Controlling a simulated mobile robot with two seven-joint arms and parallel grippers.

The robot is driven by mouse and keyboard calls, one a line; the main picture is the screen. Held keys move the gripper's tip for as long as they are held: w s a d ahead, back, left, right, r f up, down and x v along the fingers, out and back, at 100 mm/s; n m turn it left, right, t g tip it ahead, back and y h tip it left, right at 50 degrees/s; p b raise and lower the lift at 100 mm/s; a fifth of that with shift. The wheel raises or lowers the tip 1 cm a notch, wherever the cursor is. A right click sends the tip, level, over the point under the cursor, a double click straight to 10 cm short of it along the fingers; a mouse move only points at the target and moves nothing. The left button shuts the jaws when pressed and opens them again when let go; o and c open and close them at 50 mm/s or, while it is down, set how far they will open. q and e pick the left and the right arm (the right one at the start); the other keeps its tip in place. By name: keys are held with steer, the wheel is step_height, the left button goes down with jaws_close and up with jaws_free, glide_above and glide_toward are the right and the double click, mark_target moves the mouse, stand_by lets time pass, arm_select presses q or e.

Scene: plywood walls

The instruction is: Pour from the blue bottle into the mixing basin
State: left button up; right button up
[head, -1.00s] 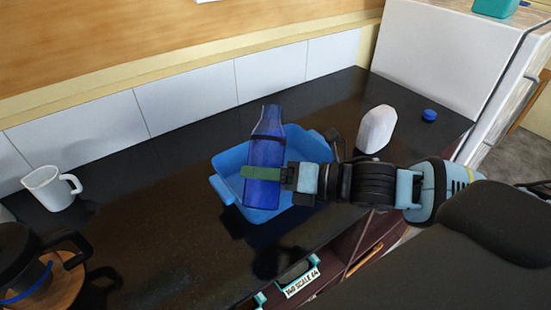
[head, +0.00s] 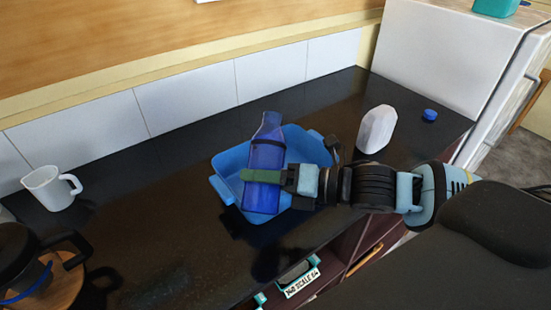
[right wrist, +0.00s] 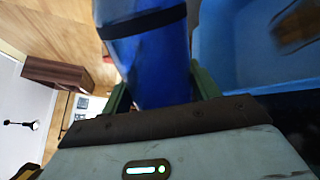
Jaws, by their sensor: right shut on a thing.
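The blue bottle (head: 266,160) is translucent with a dark band near its shoulder. It shows in front of the blue mixing basin (head: 228,164) in the head view, near upright with its neck up and leaning slightly right. My right gripper (head: 262,177) is shut around the bottle's lower body, its green fingers on either side. In the right wrist view the bottle (right wrist: 155,60) stands between the fingers, and the basin (right wrist: 235,50) is beside it on the right. Whether the bottle touches the basin cannot be told. My left gripper is not in view.
A white jug (head: 50,188) and a dark pot (head: 25,255) on a wooden board stand at the left of the black counter (head: 150,200). A white bottle-like object (head: 377,129) and a blue cap (head: 430,115) are at the right. The counter between jug and basin is clear.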

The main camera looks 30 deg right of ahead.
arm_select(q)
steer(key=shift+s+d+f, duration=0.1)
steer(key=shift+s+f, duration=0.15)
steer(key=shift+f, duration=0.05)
arm_select(e)
steer(key=shift+s+a+f+m, duration=0.15)
steer(key=shift+s+f+m, duration=0.05)
steer(key=shift+f+m, duration=0.5)
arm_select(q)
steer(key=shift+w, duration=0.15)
arm_select(e)
steer(key=shift+a, duration=0.1)
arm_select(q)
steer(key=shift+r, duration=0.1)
arm_select(e)
steer(key=shift+s+a+m+g, duration=0.1)
steer(key=shift+s+m+g, duration=0.15)
steer(key=shift+m, duration=0.35)
stand_by(0.4)
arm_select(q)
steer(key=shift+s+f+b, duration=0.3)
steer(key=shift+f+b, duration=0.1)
arm_select(e)
steer(key=shift+w+d+r+m+g, duration=0.15)
steer(key=shift+w+d+m+g, duration=0.2)
steer(key=shift+m, duration=0.25)
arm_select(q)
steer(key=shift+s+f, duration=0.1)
arm_select(e)
steer(key=shift+w, duration=0.1)
